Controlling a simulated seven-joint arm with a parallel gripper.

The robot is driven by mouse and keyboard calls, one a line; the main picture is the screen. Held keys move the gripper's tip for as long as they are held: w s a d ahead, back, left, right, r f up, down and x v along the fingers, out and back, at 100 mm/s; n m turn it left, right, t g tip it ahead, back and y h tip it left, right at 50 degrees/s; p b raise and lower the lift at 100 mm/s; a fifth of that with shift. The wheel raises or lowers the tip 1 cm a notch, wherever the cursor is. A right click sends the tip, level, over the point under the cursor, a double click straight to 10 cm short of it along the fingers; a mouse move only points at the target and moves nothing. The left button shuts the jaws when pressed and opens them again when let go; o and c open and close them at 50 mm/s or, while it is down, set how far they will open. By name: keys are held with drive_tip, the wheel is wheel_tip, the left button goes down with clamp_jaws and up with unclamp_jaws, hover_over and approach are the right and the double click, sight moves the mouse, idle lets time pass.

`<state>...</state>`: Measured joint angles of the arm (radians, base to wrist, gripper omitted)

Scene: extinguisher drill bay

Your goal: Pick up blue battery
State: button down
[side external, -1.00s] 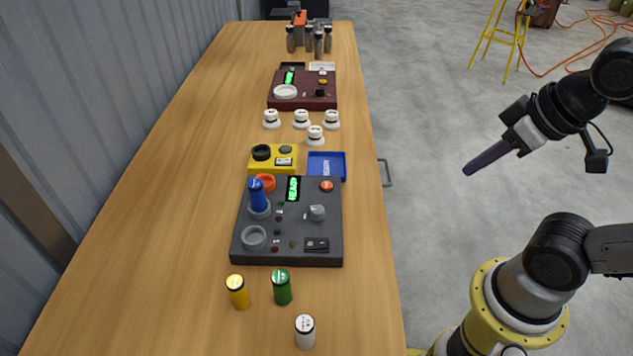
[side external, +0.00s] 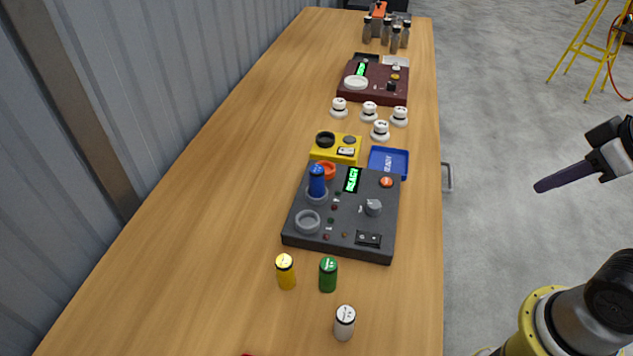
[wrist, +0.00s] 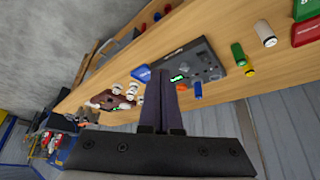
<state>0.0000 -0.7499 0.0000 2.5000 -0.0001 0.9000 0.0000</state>
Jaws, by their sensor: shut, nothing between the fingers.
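The blue battery (side external: 317,181) stands upright in a grey ring socket at the upper left of the dark grey panel (side external: 290,238). It also shows in the wrist view (wrist: 198,91), just right of my fingers. My gripper (side external: 538,187) is out over the floor to the right of the table, apart from the battery, its dark fingers together and pointing left. In the wrist view its fingers (wrist: 167,72) are closed with nothing held.
Yellow (side external: 285,272), green (side external: 328,275) and white (side external: 344,323) batteries stand on the table in front of the panel. A blue tray (side external: 389,161) and yellow box (side external: 336,149) sit behind it. White knobs and a maroon panel (side external: 375,82) stand farther back.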

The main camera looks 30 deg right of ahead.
drive_tip(key=c, duration=1.6)
unclamp_jaws()
drive_tip(key=shift+c, duration=1.8)
unclamp_jaws()
